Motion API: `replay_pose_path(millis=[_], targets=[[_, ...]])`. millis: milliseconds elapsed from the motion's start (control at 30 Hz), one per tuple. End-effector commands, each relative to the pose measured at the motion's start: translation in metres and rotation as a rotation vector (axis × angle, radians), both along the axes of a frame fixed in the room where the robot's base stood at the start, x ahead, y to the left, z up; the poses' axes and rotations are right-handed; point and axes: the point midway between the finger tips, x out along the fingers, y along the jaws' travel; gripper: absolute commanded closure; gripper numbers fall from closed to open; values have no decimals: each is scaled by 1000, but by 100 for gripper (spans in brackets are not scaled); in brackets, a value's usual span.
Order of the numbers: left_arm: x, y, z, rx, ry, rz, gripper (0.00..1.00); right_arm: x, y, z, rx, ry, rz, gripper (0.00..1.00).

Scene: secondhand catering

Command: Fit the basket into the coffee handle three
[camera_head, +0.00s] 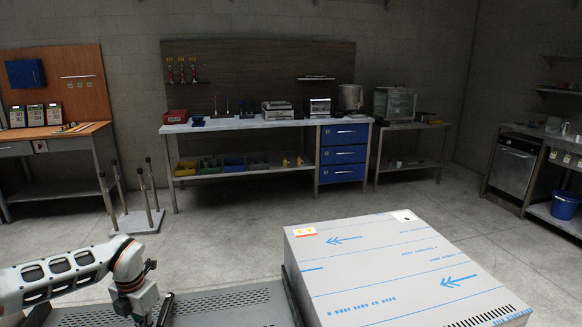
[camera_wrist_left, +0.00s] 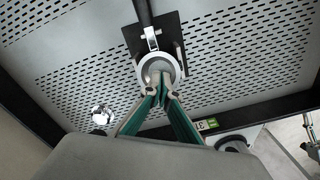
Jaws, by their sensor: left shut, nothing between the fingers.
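In the left wrist view a coffee handle with a pale round head (camera_wrist_left: 143,72) and a dark grip (camera_wrist_left: 143,12) lies over a black plate (camera_wrist_left: 170,35) on a perforated metal surface. My left gripper (camera_wrist_left: 160,80), with green-sided fingers, is shut and empty, its tips overlapping the round head in the picture; I cannot tell if they touch. A small shiny round metal thing (camera_wrist_left: 102,115), perhaps the basket, sits left of the fingers. In the head view my left gripper (camera_head: 140,308) is low over the perforated surface, its tips unclear. My right gripper is not in view.
A large film-wrapped metal box (camera_head: 400,265) stands right of the perforated surface (camera_head: 225,305).

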Motion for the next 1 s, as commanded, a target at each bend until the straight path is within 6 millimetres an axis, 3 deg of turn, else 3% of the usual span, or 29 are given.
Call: replay_pose_path(millis=[1000], targets=[[-2,0,-14,2,4,-1,100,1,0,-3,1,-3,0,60]])
